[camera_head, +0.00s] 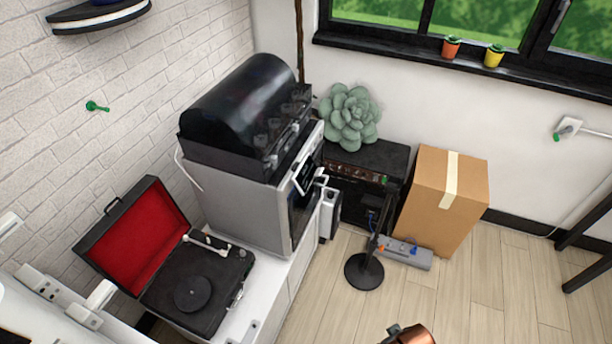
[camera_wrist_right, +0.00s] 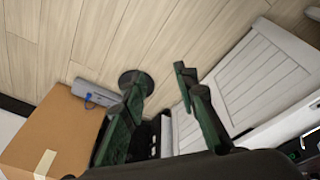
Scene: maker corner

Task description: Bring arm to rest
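My right gripper (camera_wrist_right: 158,82) shows in the right wrist view. Its two dark green fingers stand apart, with nothing held between them. Wooden floor and part of a white panelled front show past the gap. I cannot make out the right gripper in the head view. My left gripper is not in view.
A dark stand with a round base (camera_head: 364,271) stands on the floor beside a cardboard box (camera_head: 446,203) and a grey power strip (camera_head: 405,252). A record player (camera_head: 205,295) and a large grey machine (camera_head: 240,205) are on the left. The floor (camera_head: 490,300) at lower right is clear.

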